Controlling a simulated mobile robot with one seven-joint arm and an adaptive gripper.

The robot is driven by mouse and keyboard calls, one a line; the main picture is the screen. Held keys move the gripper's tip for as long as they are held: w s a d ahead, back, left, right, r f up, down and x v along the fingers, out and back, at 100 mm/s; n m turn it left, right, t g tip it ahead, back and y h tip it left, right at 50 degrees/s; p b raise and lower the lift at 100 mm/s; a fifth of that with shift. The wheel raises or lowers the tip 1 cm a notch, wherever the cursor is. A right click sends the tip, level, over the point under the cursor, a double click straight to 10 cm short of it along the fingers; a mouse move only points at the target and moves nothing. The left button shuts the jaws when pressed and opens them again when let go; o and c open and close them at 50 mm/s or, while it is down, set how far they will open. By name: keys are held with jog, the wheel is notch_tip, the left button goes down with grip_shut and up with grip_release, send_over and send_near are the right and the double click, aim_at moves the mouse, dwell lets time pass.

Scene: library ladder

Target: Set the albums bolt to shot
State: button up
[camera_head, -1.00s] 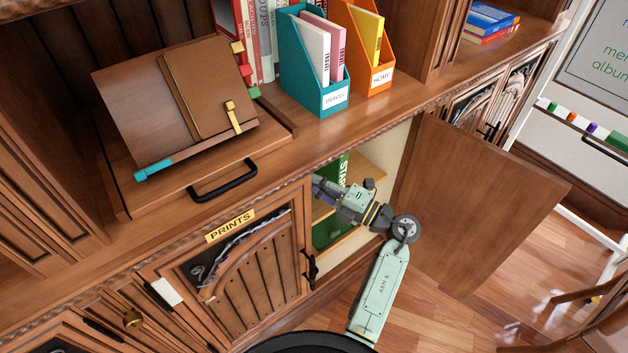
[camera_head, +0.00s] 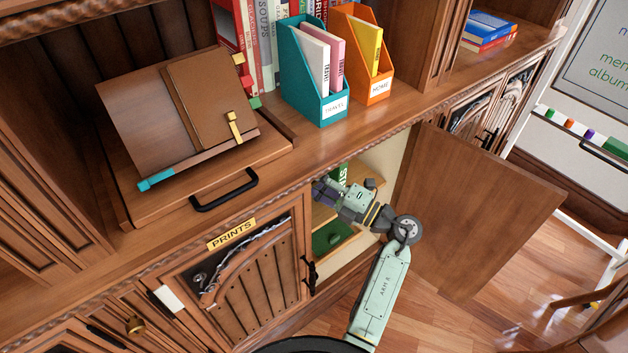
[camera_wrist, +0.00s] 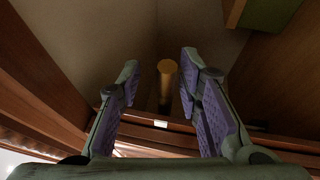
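In the wrist view, a brass-coloured upright rod with a round end (camera_wrist: 167,80) stands between and beyond my gripper's two purple-padded fingers; it looks like the bolt, but no name shows on it. My gripper (camera_wrist: 155,85) is open, with gaps on both sides of the rod and no visible contact. In the head view, my gripper (camera_head: 322,188) reaches into the open cupboard beside the prints door (camera_head: 255,295). The bolt is not visible there. The cupboard's wooden door (camera_head: 480,210) stands wide open to the right.
Inside the cupboard are a shelf (camera_head: 368,188) and green items (camera_head: 330,236). The counter edge runs just above my gripper. A small pale plate (camera_wrist: 160,124) lies below the rod in the wrist view.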

jog(key=v, duration=1.2)
dwell(0.3)
